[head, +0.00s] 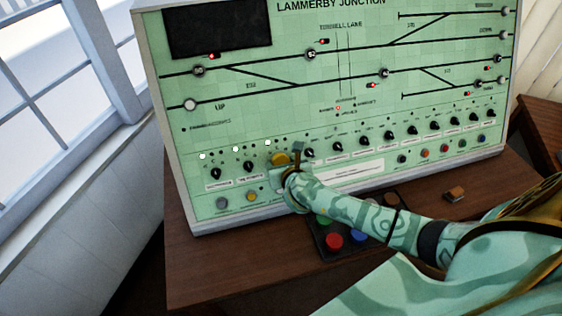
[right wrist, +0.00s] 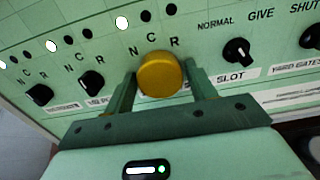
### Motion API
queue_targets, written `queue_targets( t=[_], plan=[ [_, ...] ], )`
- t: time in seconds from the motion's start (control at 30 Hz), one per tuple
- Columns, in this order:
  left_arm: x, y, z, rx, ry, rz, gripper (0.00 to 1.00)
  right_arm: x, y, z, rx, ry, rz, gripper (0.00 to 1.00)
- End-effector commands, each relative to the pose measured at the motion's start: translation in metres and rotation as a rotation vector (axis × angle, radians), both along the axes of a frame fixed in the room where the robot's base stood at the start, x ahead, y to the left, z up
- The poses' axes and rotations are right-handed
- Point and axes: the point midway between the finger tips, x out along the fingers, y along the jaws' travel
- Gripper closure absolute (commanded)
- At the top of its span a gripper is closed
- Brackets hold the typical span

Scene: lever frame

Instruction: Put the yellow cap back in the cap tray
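The yellow cap (head: 281,158) sits on the panel's lower row of switches, at the position marked N, C, R. In the right wrist view the yellow cap (right wrist: 160,75) is between the two fingertips of my right gripper (right wrist: 161,80), with what look like narrow gaps at its sides. My right gripper (head: 288,160) is at the panel face, open around the cap. The dark cap tray (head: 318,246) lies on the desk below the panel, partly hidden by my right forearm. Red, blue and green caps show in it. My left gripper is not in view.
The green signal panel (head: 330,95) stands on the brown desk (head: 215,265). Black rotary knobs (right wrist: 236,51) flank the cap on both sides. A small brown block (head: 454,194) lies on the desk at the right. The desk's left front is clear.

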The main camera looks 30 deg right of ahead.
Motion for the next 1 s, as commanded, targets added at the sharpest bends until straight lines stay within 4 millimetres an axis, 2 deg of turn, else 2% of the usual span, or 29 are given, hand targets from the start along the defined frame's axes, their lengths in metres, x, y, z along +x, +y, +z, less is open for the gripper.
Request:
queue_targets(
  t=[0.03,0.07,0.1,0.47,1.0],
  plan=[
    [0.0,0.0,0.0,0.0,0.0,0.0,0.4,0.0,0.0,0.0,0.0,0.0,0.0,0.59],
    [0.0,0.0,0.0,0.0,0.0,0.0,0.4,0.0,0.0,0.0,0.0,0.0,0.0,0.67],
    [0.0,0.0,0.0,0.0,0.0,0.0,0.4,0.0,0.0,0.0,0.0,0.0,0.0,0.68],
    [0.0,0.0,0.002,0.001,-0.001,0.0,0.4,-0.002,0.001,0.001,0.0,0.001,0.0,0.68],
    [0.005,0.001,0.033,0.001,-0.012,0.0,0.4,-0.034,0.009,0.02,0.002,0.001,0.0,0.68]
  ],
)
